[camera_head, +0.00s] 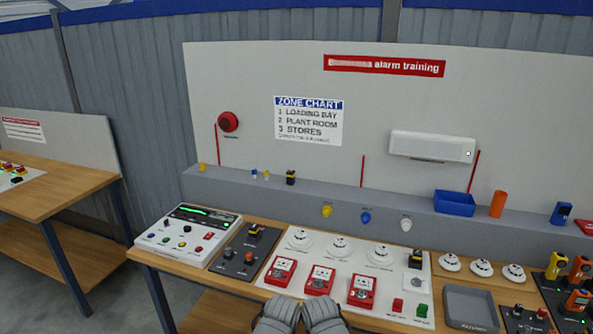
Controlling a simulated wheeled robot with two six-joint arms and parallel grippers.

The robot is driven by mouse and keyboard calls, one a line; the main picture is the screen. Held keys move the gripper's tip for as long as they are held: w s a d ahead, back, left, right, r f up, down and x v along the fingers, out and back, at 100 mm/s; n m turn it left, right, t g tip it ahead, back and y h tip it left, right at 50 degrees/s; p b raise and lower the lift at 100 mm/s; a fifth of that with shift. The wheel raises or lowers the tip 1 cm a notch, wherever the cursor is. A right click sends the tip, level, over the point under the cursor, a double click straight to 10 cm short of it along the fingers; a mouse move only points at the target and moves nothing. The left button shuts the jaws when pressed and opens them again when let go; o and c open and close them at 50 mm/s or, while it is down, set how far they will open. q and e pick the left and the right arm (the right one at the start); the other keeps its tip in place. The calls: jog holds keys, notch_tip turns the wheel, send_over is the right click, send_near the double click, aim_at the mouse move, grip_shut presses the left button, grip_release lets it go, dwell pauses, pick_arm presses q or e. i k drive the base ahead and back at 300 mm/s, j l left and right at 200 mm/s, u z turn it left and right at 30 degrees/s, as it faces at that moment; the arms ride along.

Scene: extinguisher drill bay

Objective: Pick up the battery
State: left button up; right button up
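No thing in view is labelled as a battery. A small black block with a yellow top (291,177) stands on the grey ledge. A similar black and yellow block (256,231) sits on the dark panel of the bench, and a small dark block (416,258) sits at the right of the white panel. I cannot tell which is the battery. My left gripper (286,309) and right gripper (321,311) are side by side at the bottom centre, in front of the red call points. They are below and apart from these blocks. Their fingers are not clear, and I see nothing held.
The wooden bench (205,276) carries a control panel (187,235), red call points (319,280), white detectors (340,246) and a grey tray (470,307). A blue bin (454,203) and orange cylinder (498,204) stand on the ledge (390,205). Handheld devices crowd the right.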

aim_at(290, 174)
jog(key=i+j+z, duration=0.45)
jog(key=i+j, duration=1.1)
jog(key=j, duration=0.05)
